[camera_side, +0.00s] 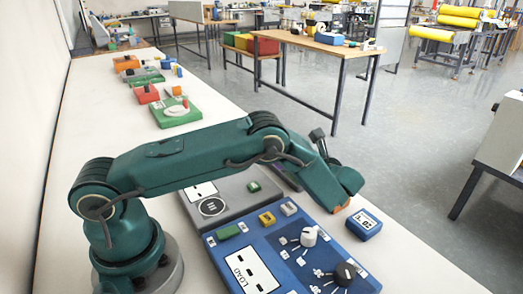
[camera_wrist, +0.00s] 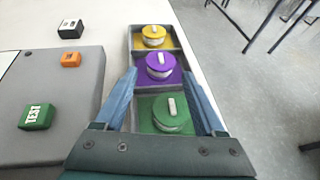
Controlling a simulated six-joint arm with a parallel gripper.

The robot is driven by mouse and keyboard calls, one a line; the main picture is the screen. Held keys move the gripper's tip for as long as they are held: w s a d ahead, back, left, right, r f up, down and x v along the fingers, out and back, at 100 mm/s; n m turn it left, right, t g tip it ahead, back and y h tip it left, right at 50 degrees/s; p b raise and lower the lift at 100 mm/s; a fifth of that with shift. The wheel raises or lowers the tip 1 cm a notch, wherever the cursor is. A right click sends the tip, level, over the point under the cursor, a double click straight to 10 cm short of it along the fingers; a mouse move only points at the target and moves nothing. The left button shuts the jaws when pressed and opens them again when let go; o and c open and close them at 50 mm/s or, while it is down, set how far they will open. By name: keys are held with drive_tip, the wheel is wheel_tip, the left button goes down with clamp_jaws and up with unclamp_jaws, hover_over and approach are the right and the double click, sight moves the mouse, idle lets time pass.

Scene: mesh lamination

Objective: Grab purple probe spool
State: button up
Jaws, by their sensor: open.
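The purple probe spool (camera_wrist: 160,66) sits in the middle compartment of a grey tray (camera_wrist: 134,70) in the wrist view. It is round, with a pale upright tab on top, on a purple square. My gripper (camera_wrist: 159,74) is open, its two blue fingers pointing toward the tray's middle compartment. The fingertips appear on either side of the purple spool in the picture; I cannot tell their height above it. Nothing shows between the fingers in their grip. In the side view my arm hides most of the tray area.
A yellow spool (camera_wrist: 154,36) lies in the far compartment and a green spool (camera_wrist: 167,114) in the near one. A grey panel with a green TEST block (camera_wrist: 37,116) is to the left. A blue panel with knobs (camera_side: 240,268) and a small blue box (camera_side: 363,225) show in the side view.

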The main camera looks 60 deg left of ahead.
drive_tip(key=shift+x, duration=2.5)
clamp_jaws()
